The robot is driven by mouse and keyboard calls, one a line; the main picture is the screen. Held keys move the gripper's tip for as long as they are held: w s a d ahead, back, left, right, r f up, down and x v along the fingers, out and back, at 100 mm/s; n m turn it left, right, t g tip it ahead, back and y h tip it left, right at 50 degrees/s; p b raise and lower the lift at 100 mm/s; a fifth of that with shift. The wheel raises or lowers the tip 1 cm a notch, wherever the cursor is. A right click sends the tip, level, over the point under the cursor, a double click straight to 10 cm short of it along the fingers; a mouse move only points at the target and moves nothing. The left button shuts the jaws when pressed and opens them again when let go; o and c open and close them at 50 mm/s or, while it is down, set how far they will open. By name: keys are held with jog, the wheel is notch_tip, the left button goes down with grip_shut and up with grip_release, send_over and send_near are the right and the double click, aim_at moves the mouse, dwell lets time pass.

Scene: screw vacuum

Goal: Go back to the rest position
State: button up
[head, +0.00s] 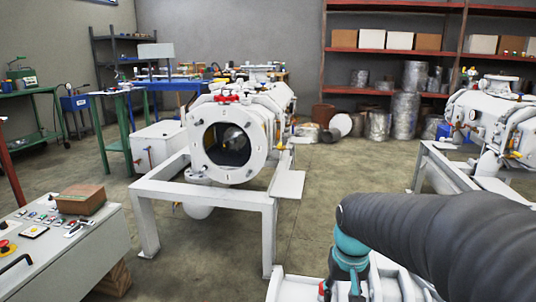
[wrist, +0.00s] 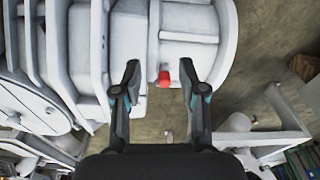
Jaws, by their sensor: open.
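My gripper (wrist: 160,85) shows in the wrist view with its two dark fingers apart and nothing between them. Behind the fingers is a large white machine body (wrist: 190,25) with flanges and ribs. A small red part (wrist: 165,78) on the machine shows between the fingertips; I cannot tell how far it is from them. In the head view my arm crosses the lower right, over white machine parts (head: 385,285) at the bottom edge. My fingertips cannot be made out there.
A white screw vacuum machine (head: 232,145) stands on a frame in the middle. Another machine (head: 490,120) stands at the right. A control panel (head: 60,245) with a brown box (head: 80,200) is at the lower left. Shelves (head: 395,50) stand at the back. Bare floor (head: 335,190) lies between the machines.

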jog(key=s+r+t+p, duration=0.1)
jog(key=s+r+t, duration=0.3)
jog(key=s, duration=1)
notch_tip(320, 180, up, 3)
jog(key=shift+s+r+n+p, duration=0.15)
jog(key=shift+n+p, duration=0.25)
